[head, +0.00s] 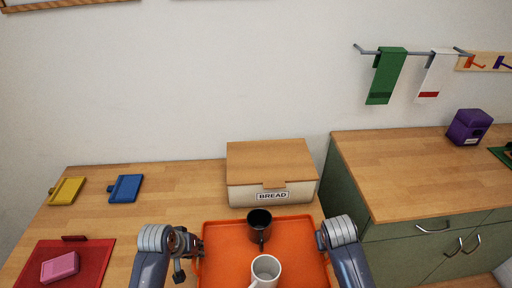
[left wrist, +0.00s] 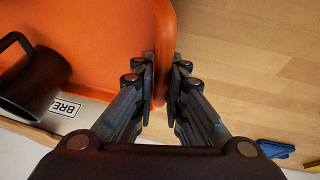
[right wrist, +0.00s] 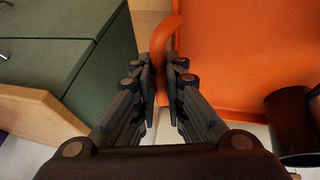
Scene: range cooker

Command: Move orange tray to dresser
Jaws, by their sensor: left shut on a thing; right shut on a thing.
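The orange tray (head: 224,262) is at the bottom middle of the head view, in front of the bread box. A black mug (head: 259,226) and a white mug (head: 265,270) stand on it. My left gripper (head: 199,248) is shut on the tray's left rim, which also shows in the left wrist view (left wrist: 110,30). My right gripper (head: 321,240) is shut on the tray's right rim, seen between the fingers in the right wrist view (right wrist: 163,75). I cannot tell whether the tray touches the wooden top below. Which furniture is the dresser is not clear.
The bread box (head: 271,175) stands behind the tray. A wooden counter (head: 120,215) holds yellow and blue boards, a red mat (head: 95,262) and a pink block. A green cabinet (head: 400,240) at right has a mostly clear wooden top, with a purple container (head: 469,127).

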